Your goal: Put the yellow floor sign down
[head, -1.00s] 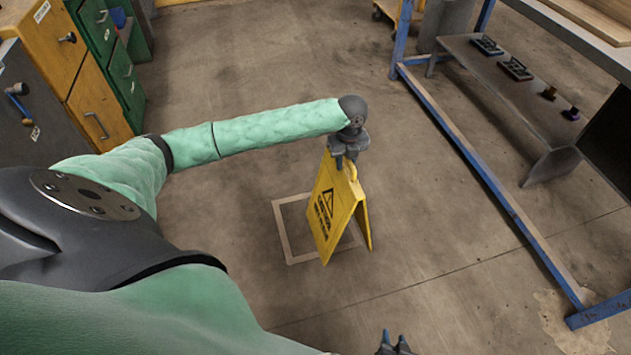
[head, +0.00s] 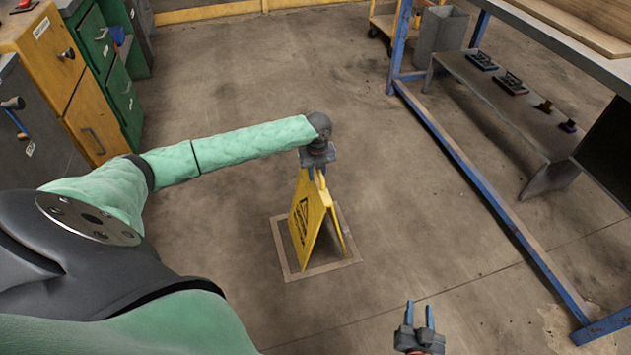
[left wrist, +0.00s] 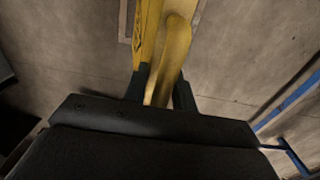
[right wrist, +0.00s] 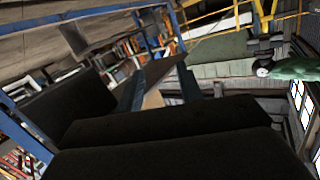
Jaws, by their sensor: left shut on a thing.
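The yellow floor sign (head: 309,220) stands upright with its two panels spread, over the square outline (head: 289,273) on the floor. Its lower edges appear inside that outline; I cannot tell whether they touch the floor. My left gripper (head: 317,172) is above the sign and shut on its top. In the left wrist view the sign's yellow top (left wrist: 170,60) runs between the dark fingers (left wrist: 158,90). My right gripper (head: 420,314) is empty, with its fingers apart, at the bottom of the head view.
A blue-framed bench (head: 470,172) with a grey lower shelf (head: 510,100) stands at the right. Yellow (head: 100,125) and green (head: 118,72) cabinets stand at the upper left. A grey bin (head: 440,42) is at the back. The floor around the outline is clear.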

